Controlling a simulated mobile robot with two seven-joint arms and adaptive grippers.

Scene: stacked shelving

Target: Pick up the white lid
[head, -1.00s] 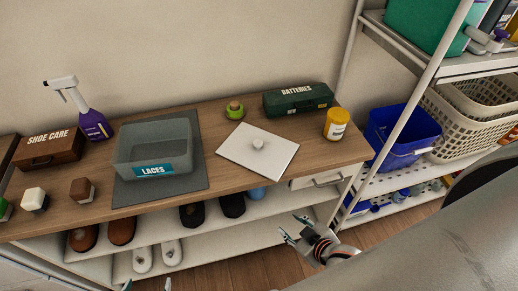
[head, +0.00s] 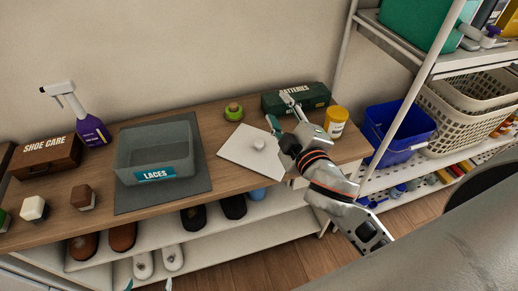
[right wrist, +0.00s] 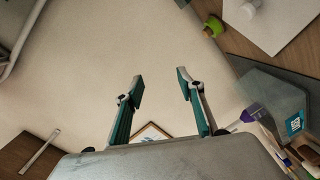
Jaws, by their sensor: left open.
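The white lid (head: 240,152) is a flat plate with a round knob (head: 259,143), lying on the wooden bench top right of the grey bin. It also shows at the top right of the right wrist view (right wrist: 278,24). My right gripper (head: 281,110) is above the bench, beyond the lid's right side and in front of the batteries box. Its arm hides the lid's right edge. In the right wrist view its two fingers (right wrist: 160,82) are apart with nothing between them. My left gripper (head: 148,285) shows only as fingertips at the bottom edge, apart and away from the lid.
The grey laces bin (head: 154,174) stands on a dark mat (head: 203,185). A green round item (head: 234,111), the green batteries box (head: 318,95) and a yellow jar (head: 336,121) surround the lid's back and right. A shelving post (head: 403,115) rises at the right.

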